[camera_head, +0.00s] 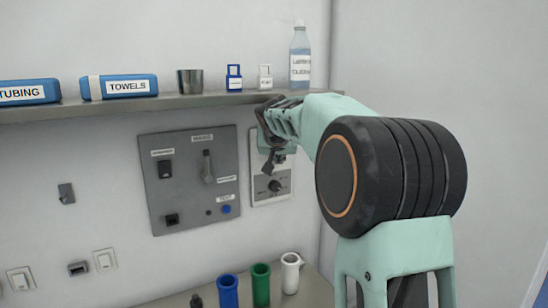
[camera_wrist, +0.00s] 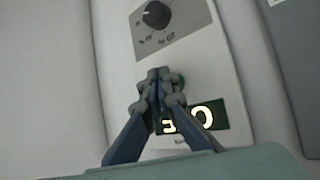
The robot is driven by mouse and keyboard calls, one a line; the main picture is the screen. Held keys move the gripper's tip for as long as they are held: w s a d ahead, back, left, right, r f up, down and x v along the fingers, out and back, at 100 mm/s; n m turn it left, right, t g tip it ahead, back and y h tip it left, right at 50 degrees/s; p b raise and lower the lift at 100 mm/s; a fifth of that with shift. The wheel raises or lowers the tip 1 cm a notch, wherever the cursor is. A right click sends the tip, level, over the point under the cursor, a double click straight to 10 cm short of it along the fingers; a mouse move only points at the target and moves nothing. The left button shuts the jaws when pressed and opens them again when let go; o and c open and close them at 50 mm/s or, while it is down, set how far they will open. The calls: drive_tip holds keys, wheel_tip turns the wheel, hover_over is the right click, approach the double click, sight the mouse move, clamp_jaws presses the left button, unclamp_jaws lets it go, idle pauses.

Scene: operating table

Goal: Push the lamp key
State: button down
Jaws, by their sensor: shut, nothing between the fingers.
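My gripper (camera_head: 269,166) is shut and empty, in front of the upper part of a light wall unit (camera_head: 285,187) with a black knob (camera_head: 274,186). In the wrist view, my closed fingertips (camera_wrist: 159,74) are between the knob (camera_wrist: 156,15) and a lit display (camera_wrist: 207,115) that they partly cover. A green round part (camera_wrist: 178,79) shows just behind the fingertips; I cannot tell whether they touch it. A grey panel (camera_head: 190,200) to the left carries a black rocker (camera_head: 165,168), a lever and a blue button (camera_head: 226,209). Labels are too small to identify the lamp key.
A shelf (camera_head: 200,101) with blue packs, a metal cup, small boxes and a bottle (camera_head: 300,55) runs above the panels. White wall switches (camera_head: 20,278) sit at lower left. Blue, green and white containers (camera_head: 261,285) stand below. The wall corner is at right.

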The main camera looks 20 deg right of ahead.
drive_tip(key=shift+w, duration=0.1)
idle(0.6)
drive_tip(key=shift+w+a, duration=0.1)
drive_tip(key=shift+w, duration=0.35)
idle(0.4)
drive_tip(key=shift+s, duration=0.55)
drive_tip(key=shift+b, duration=0.3)
drive_tip(key=s+d+b, duration=0.1)
drive_tip(key=s+b, duration=0.1)
drive_tip(key=s, duration=0.4)
drive_tip(key=shift+d+b, duration=0.15)
drive_tip(key=shift+b, duration=0.2)
